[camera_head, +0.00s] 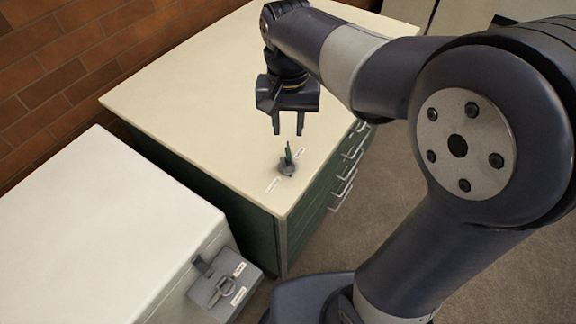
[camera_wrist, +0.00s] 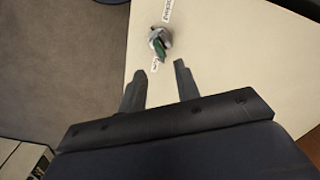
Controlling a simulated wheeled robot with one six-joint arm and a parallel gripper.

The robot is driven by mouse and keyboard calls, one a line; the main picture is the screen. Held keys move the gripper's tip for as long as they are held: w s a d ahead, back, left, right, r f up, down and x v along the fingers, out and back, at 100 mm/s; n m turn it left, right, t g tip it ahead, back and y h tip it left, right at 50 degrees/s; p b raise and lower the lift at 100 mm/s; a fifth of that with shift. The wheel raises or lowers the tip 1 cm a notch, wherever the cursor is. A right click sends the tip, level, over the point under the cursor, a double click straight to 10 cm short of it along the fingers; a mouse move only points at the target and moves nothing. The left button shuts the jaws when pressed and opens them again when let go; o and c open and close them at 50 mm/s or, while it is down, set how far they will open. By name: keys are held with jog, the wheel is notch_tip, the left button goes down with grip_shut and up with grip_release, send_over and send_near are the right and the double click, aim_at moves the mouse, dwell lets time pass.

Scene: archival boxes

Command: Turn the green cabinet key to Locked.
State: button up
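The green cabinet key (camera_head: 289,152) stands upright in a round grey lock (camera_head: 287,168) on the cream top of the green cabinet (camera_head: 190,100), near its front corner. White labels lie on both sides of the lock; their words are too small to read surely. In the wrist view the green key (camera_wrist: 160,47) shows just beyond my fingertips, in line with the gap between them. My gripper (camera_head: 288,131) points down above the key, apart from it. Its two fingers are spread with nothing between them, also in the wrist view (camera_wrist: 160,68).
A white cabinet (camera_head: 110,230) stands at the lower left, with a grey latch plate (camera_head: 226,284) and labels on its side. The green cabinet has drawer handles (camera_head: 347,180) on its right face. A brick wall (camera_head: 60,70) is behind. The cream top around the lock is clear.

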aim_at(288, 143)
jog(key=shift+f+n+b, duration=0.1)
jog(key=shift+n+b, duration=0.3)
jog(key=shift+n, duration=0.7)
jog(key=shift+f+b, duration=2.3)
jog(key=shift+f, duration=1.5)
jog(key=shift+c, duration=0.3)
grip_shut()
